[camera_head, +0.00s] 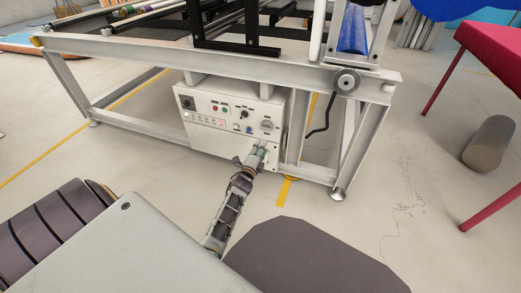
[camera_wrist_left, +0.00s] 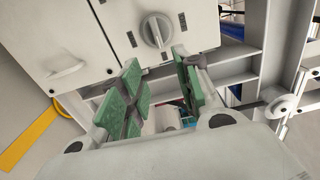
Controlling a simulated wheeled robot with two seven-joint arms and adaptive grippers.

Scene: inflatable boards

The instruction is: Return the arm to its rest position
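My left arm reaches away from me from the bottom centre of the head view. Its gripper (camera_head: 257,154) is in front of the lower right part of a white control box (camera_head: 210,125). In the left wrist view, the left gripper (camera_wrist_left: 157,62) has its two green-padded fingers apart with nothing held between them. A round grey knob (camera_wrist_left: 156,31) on the box face is just beyond the fingertips; I see no contact. In the head view a knob (camera_head: 267,126) is above the gripper. My right gripper is not in view.
The box hangs under a grey metal frame (camera_head: 120,62) with legs on the floor. A red table (camera_head: 497,45) and a grey cylinder (camera_head: 489,143) stand farther right. Open floor (camera_head: 390,190) lies between.

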